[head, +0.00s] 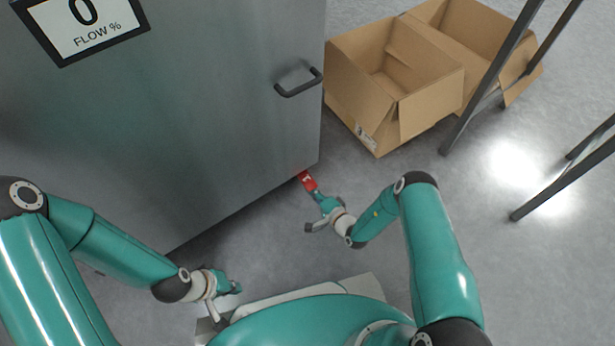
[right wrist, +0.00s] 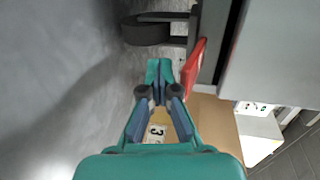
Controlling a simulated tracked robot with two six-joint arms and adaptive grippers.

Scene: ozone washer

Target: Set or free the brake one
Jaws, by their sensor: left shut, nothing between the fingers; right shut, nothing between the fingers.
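The brake one is a red pedal (head: 307,181) with a white mark, low at the front bottom corner of the grey cabinet. In the right wrist view the red pedal (right wrist: 193,68) stands edge-on just right of my fingertips. My right gripper (head: 319,197) is shut and empty, close beside the pedal; it also shows shut in the right wrist view (right wrist: 159,70). I cannot tell if it touches the pedal. A dark caster wheel (right wrist: 148,31) lies beyond the fingertips. My left gripper (head: 236,288) is shut and empty, low near my base, away from the pedal.
The grey cabinet (head: 200,110) fills the left, with a dark handle (head: 298,82) and a flow display (head: 82,20). Open cardboard boxes (head: 430,104) stand on the floor beyond it. Dark rack legs (head: 489,82) stand at right. The floor right of my right gripper is clear.

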